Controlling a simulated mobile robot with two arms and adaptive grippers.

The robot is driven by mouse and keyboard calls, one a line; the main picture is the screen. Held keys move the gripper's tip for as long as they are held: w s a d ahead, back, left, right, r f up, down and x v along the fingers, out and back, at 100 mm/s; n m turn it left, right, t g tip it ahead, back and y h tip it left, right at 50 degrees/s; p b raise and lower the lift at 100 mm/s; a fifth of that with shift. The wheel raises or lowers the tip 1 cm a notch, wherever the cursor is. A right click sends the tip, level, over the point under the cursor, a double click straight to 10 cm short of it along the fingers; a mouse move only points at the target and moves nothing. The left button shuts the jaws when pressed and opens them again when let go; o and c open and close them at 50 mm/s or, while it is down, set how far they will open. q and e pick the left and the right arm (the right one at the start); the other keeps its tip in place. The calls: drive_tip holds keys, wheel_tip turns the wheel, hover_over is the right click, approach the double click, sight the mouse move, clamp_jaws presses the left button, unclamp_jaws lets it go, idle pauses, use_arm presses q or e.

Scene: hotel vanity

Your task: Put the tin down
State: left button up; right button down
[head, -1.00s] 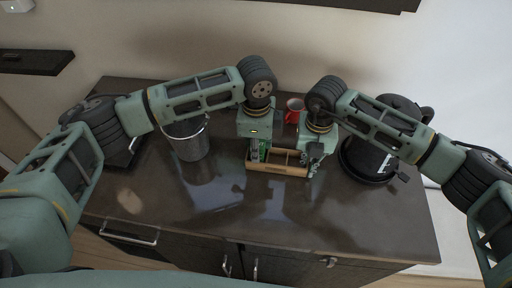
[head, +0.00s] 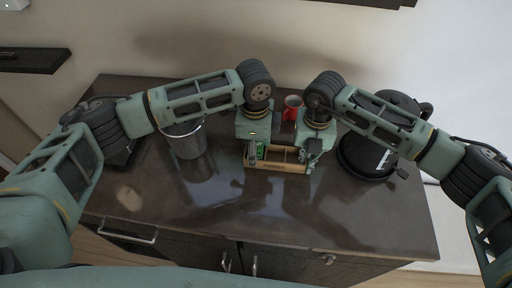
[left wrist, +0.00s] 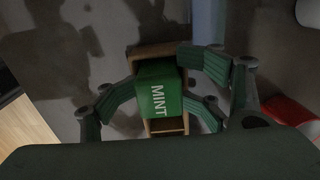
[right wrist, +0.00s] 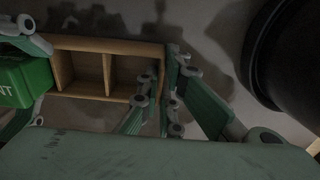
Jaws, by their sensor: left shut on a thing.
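A green tin marked MINT (left wrist: 158,97) is between the fingers of my left gripper (left wrist: 157,93), which is shut on it. The tin is at the left-end compartment of a wooden box (head: 280,167); whether it touches the box floor is hidden. The tin also shows at the left edge of the right wrist view (right wrist: 22,82). My right gripper (right wrist: 161,75) is at the box's right end, its fingers close together on either side of the end wall. Whether they press on it is unclear. The box's other compartments (right wrist: 82,72) look empty.
A red mug (head: 292,107) stands behind the box, between my arms. A metal bin (head: 188,143) stands to the left. A black round object (head: 368,158) stands to the right. The dark countertop (head: 250,215) is clear in front of the box.

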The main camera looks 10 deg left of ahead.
use_arm(q)
drive_tip(key=shift+s+f, duration=0.25)
use_arm(e)
drive_tip(key=shift+s+a+f, duration=0.1)
drive_tip(key=shift+f, duration=0.1)
use_arm(q)
wheel_tip(320, 180, up, 14)
drive_tip(key=shift+w+f, duration=0.15)
use_arm(e)
drive_tip(key=shift+s+f, duration=0.1)
drive_tip(key=shift+f, duration=0.05)
drive_tip(key=c, duration=1.9)
unclamp_jaws()
drive_tip(key=shift+w, duration=0.3)
use_arm(q)
drive_tip(key=shift+w+a+f, duration=0.1)
drive_tip(key=shift+w, duration=0.15)
use_arm(e)
drive_tip(key=shift+o, duration=0.2)
use_arm(q)
drive_tip(key=shift+s, duration=0.1)
use_arm(e)
drive_tip(key=shift+r, duration=0.2)
